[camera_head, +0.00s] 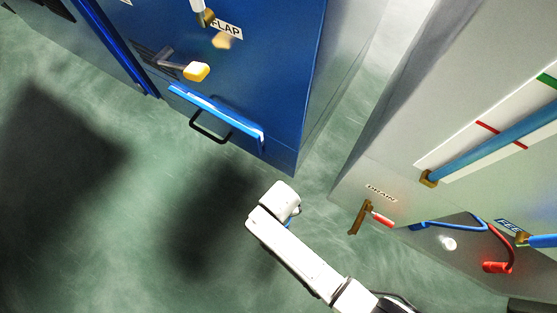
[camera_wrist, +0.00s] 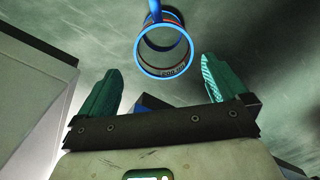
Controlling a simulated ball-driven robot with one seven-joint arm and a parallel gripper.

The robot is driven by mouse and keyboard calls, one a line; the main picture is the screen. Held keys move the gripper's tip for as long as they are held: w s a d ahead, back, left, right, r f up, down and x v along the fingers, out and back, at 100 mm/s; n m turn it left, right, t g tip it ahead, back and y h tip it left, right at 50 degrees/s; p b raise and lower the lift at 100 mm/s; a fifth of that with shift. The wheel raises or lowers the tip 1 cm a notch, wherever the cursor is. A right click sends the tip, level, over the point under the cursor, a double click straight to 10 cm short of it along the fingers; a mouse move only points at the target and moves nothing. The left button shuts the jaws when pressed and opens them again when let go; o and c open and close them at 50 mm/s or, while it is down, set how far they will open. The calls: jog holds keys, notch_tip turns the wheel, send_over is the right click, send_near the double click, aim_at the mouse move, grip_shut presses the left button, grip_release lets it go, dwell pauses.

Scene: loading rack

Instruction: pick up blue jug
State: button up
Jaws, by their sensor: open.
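In the wrist view, a round blue-rimmed vessel, which looks like the blue jug (camera_wrist: 165,76), is ahead of my gripper (camera_wrist: 160,65). I see its open ring end-on, with a blue bar-like part rising from its top edge. The two green fingers stand wide apart, one to each side of the jug's lower edge, and nothing is held between them. Whether the jug is level with the fingertips or beyond them I cannot tell. In the head view my white arm hides the gripper, and the jug cannot be made out there.
A blue cabinet (camera_head: 240,60) with a yellow-knobbed lever (camera_head: 196,71) and a blue ledge with a black handle (camera_head: 210,128) stands upper left. A grey cabinet (camera_head: 400,130) with a red-gripped drain lever (camera_head: 382,219) stands right. The green floor (camera_head: 130,220) left of my arm is clear.

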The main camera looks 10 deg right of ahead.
jog(key=f+b, duration=0.2)
jog(key=f, duration=0.1)
jog(key=f+b, duration=0.2)
jog(key=f, duration=0.2)
jog(key=f+b, duration=0.3)
jog(key=f, duration=0.1)
jog(key=shift+s+a+f, duration=0.1)
jog(key=shift+s+a, duration=0.05)
jog(key=shift+s, duration=0.25)
jog(key=shift+c, duration=0.3)
jog(key=c, duration=0.8)
jog(key=shift+r, duration=0.2)
